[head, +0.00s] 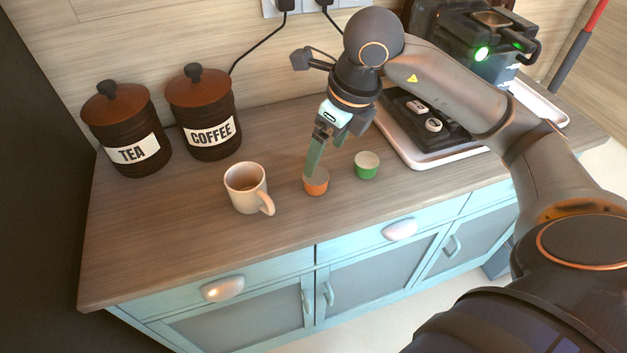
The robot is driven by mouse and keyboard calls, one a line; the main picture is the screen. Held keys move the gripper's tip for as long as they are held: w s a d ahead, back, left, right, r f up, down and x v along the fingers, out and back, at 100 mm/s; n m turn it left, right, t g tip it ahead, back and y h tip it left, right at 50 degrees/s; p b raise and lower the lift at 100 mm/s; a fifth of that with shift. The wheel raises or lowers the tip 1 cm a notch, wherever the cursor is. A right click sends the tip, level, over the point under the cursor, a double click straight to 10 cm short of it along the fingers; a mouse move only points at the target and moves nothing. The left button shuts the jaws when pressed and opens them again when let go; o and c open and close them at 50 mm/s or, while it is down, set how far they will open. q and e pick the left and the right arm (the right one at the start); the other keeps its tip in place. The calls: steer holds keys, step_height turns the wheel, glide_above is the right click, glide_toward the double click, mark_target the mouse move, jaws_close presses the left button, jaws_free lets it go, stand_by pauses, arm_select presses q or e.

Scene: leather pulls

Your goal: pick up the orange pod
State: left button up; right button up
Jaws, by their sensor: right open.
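The orange pod (317,187) stands on the wooden counter, right of the mug, with a pale top. My right gripper (312,174) comes down from above with its fingers at the pod. The fingers are open and overlap the pod's upper left part in the picture; I cannot tell whether they touch it. The far side of the pod is partly hidden by the fingers. My left gripper is out of view.
A green pod (367,166) stands close by on the right. A white mug (244,188) is on the left. Tea (127,132) and coffee (203,115) canisters stand behind. A coffee machine (470,45) and pale tray (404,148) are at right. The front left counter (150,240) is clear.

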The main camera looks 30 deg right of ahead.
mark_target(317, 176)
steer(key=x, duration=0.2)
steer(key=shift+w+a+f, duration=0.1)
steer(key=shift+f, duration=0.3)
steer(key=x, duration=0.5)
steer(key=c, duration=1.4)
